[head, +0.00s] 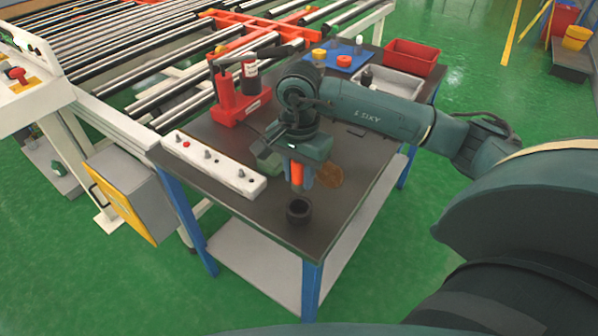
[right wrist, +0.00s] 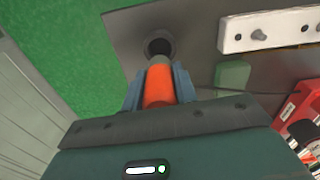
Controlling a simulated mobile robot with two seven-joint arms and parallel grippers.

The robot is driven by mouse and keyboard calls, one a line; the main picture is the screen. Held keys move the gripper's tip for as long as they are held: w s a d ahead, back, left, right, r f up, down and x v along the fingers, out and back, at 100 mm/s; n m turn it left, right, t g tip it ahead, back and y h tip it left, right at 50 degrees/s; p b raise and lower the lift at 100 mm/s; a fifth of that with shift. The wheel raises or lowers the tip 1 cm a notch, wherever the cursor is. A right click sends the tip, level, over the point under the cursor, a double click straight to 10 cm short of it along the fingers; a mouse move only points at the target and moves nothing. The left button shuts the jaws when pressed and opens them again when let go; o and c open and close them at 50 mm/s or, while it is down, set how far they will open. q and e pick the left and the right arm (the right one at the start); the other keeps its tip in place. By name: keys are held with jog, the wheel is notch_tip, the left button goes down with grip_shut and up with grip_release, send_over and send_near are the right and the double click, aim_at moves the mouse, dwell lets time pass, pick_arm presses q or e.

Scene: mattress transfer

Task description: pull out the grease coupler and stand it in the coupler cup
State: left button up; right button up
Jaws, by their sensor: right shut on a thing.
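My right gripper (head: 300,175) is above the dark workbench (head: 232,146), shut on the orange grease coupler (head: 297,174). The coupler hangs upright from it, its lower end pointing down. The black round coupler cup (head: 298,210) stands near the front corner of the bench, a little in front of the coupler. In the right wrist view the orange coupler (right wrist: 158,85) lies between the blue-grey fingers (right wrist: 160,90), with its far end pointing toward the cup's dark opening (right wrist: 159,47). A gap between coupler and cup cannot be judged exactly. My left gripper is not in view.
A white strip with knobs (head: 214,164) lies along the left bench edge, with a green block (head: 268,158) beside it. A grey tray (head: 392,82), a red bin (head: 411,57) and a blue board (head: 342,58) are farther back.

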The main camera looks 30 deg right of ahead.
aim_at(299, 190)
notch_tip(299, 190, down, 3)
jog(key=shift+b, duration=1.15)
jog(key=shift+f+b, duration=0.8)
jog(key=shift+f, duration=0.1)
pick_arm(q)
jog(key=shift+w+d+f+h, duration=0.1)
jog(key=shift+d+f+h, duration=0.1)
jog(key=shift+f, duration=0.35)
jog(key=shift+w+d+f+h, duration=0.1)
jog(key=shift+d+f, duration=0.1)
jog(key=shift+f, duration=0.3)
pick_arm(e)
jog(key=shift+f, duration=0.1)
pick_arm(q)
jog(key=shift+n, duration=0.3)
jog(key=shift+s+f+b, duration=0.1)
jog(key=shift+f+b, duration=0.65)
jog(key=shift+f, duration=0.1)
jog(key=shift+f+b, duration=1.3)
jog(key=shift+b, duration=0.05)
pick_arm(e)
jog(key=shift+f, duration=1.4)
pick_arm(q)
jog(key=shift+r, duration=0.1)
pick_arm(e)
jog(key=o, duration=1.1)
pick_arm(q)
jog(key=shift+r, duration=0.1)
